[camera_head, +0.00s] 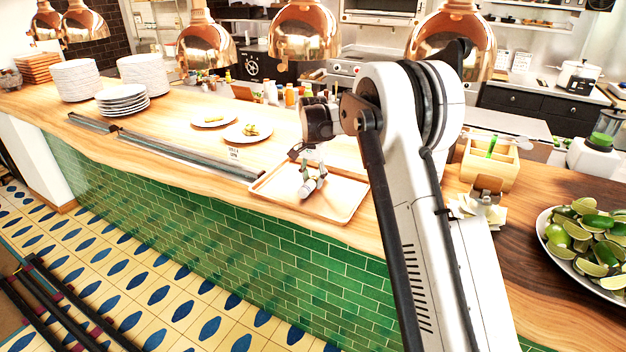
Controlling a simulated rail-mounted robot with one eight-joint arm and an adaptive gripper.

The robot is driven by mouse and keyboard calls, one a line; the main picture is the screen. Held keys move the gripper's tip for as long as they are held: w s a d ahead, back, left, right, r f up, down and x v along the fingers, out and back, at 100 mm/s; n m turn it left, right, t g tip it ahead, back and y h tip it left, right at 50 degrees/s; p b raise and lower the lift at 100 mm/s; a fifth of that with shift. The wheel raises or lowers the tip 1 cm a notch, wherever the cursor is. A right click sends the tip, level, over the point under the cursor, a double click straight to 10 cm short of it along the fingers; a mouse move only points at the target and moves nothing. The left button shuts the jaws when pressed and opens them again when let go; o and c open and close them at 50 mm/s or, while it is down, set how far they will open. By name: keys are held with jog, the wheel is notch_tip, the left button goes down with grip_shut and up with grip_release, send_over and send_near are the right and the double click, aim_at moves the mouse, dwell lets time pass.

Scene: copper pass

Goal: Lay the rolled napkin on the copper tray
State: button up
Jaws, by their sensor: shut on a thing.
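The copper tray (345,205), a shallow pale copper-brown rectangle with a raised rim, lies on the wooden counter near its front edge, at mid-picture. My gripper (311,176) points down over the left-middle part of the tray and is shut on the rolled napkin (309,188). The napkin is a small, pale grey roll with darker marks, lying at a slant in the picture. It is over the tray's inside; I cannot tell whether it touches the tray floor. The gripper hides part of the napkin.
Two plates of food (248,132) stand behind the tray, with a small white card (233,153) nearer. A wooden caddy (489,163) and a bowl of limes (588,245) are to the right. Copper lamps (304,32) hang above the counter. Plate stacks (75,80) stand far left.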

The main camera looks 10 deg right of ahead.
jog(key=shift+f, duration=0.15)
jog(key=shift+f, duration=0.1)
jog(key=shift+f+b, duration=0.15)
jog(key=shift+b, duration=0.15)
jog(key=o, duration=1)
jog(key=shift+r, duration=0.2)
